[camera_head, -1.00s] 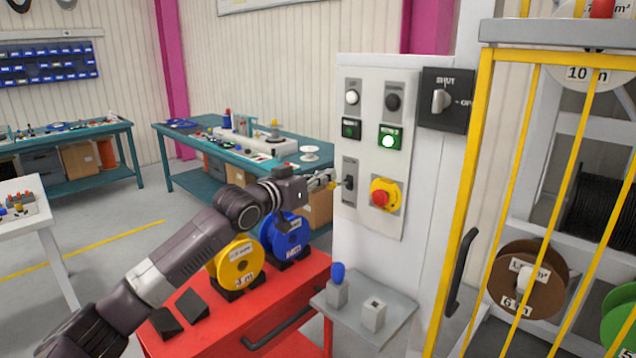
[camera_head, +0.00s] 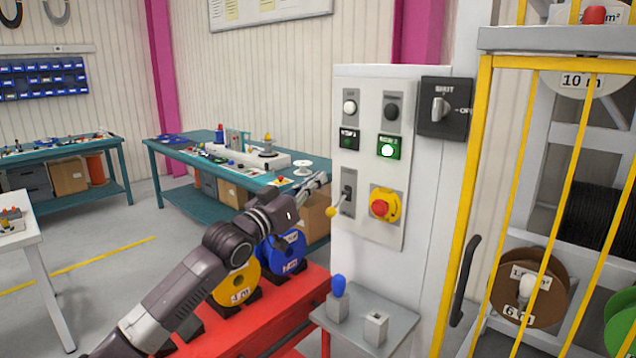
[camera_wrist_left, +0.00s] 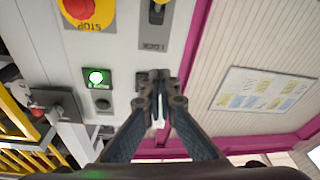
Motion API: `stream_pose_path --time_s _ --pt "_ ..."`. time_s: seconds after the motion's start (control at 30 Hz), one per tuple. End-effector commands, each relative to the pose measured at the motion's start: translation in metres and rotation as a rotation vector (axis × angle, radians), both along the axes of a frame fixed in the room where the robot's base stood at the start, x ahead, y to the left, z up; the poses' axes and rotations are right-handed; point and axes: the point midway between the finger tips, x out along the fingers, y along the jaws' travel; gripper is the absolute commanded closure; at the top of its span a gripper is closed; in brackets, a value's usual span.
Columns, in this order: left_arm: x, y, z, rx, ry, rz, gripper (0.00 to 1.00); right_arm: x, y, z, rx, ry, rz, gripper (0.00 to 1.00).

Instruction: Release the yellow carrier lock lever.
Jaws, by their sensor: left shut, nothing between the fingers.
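The carrier lock lever (camera_head: 340,207) has a yellow ball knob. It sticks out of a grey slot plate on the white control panel (camera_head: 392,270) and slants down to the left. My left gripper (camera_head: 320,181) is shut and empty, up and to the left of the knob, and appears apart from it. In the left wrist view the shut fingers (camera_wrist_left: 157,82) point at the panel. The slot plate (camera_wrist_left: 154,38) shows upside down near the top there, and the knob is not visible. My right gripper is not in view.
A red stop button (camera_head: 380,208) and a lit green button (camera_head: 388,150) are on the panel. A grey shelf (camera_head: 397,326) with a blue-knobbed part juts out below. A red cart (camera_head: 305,308) carries yellow and blue reels. A yellow-framed cage (camera_head: 466,200) stands at right.

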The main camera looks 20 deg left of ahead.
Motion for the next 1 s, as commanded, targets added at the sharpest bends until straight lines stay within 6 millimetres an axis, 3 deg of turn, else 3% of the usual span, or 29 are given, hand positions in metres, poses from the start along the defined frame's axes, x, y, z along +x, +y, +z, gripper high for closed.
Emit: stream_pose_path --time_s 0.03,0.17,0.4,0.6,1.0 --pt "-0.01 0.003 -0.024 0.005 0.013 0.0 1.0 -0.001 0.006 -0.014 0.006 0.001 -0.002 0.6" --pt "-0.032 0.009 -0.038 0.006 0.012 0.001 1.0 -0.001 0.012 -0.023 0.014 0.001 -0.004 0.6" --pt "-0.061 0.017 -0.054 0.004 0.011 0.001 1.0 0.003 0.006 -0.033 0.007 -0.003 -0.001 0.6" --pt "-0.07 0.02 -0.057 0.003 0.009 0.001 1.0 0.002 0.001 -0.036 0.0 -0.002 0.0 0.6" --pt "-0.071 0.02 -0.057 0.003 0.009 0.001 1.0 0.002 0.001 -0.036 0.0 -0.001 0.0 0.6"
